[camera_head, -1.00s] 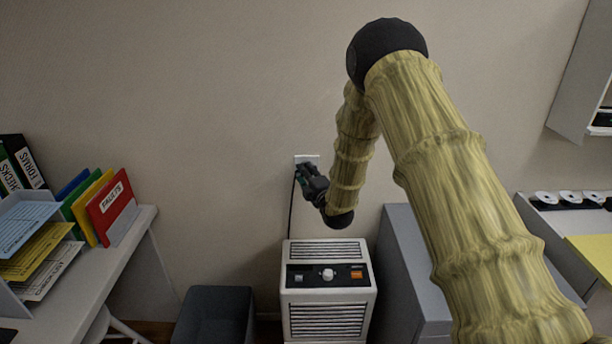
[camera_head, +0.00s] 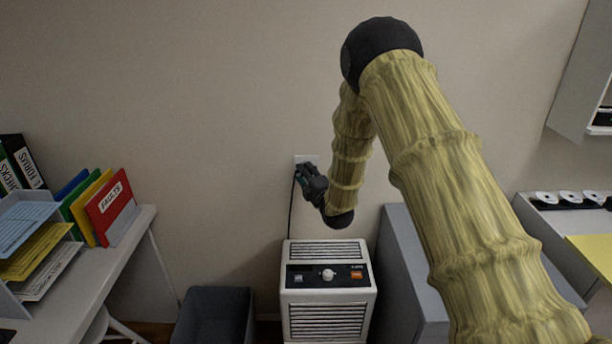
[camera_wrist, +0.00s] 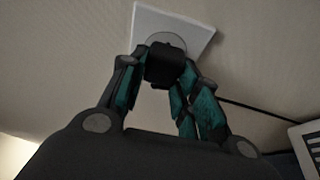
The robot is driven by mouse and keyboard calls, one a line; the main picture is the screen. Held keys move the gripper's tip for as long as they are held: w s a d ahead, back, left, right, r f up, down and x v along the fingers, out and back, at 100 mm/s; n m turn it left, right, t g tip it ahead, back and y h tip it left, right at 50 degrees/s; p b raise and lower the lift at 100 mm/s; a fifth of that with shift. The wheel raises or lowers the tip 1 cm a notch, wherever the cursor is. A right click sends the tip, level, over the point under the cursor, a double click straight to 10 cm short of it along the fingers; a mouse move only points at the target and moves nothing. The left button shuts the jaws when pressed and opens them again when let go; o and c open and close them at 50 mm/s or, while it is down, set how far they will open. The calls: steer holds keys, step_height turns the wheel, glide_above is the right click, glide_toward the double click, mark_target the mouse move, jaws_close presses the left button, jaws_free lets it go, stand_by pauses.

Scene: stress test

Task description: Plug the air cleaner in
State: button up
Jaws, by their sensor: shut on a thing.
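The air cleaner (camera_head: 326,277) is a white box with a black control panel, standing against the wall below my gripper. Its corner shows at the right of the wrist view (camera_wrist: 309,142). The white wall outlet (camera_head: 312,159) is above it; it also shows in the wrist view (camera_wrist: 197,35). The black plug (camera_wrist: 165,64) is between the fingers of my gripper (camera_wrist: 164,80), right at the outlet's round socket. My gripper is shut on the plug. How deep the plug sits is hidden. The dark cord (camera_head: 291,205) hangs down from the gripper toward the air cleaner.
A grey bin (camera_head: 214,314) stands left of the air cleaner, and a grey cabinet (camera_head: 402,262) stands right. A desk (camera_head: 137,237) with folders and paper trays is at the left. A wall cabinet (camera_head: 582,75) hangs at the upper right. The wall around the outlet is clear.

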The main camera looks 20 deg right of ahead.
steer(key=shift+w+d+b, duration=0.15)
steer(key=shift+w+b, duration=0.25)
steer(key=shift+w, duration=0.1)
stand_by(0.8)
steer(key=o, duration=1)
steer(key=shift+o, duration=0.2)
steer(key=shift+s, duration=0.1)
steer(key=s+d, duration=0.1)
steer(key=s, duration=1)
steer(key=shift+s+d, duration=0.15)
steer(key=shift+s, duration=0.25)
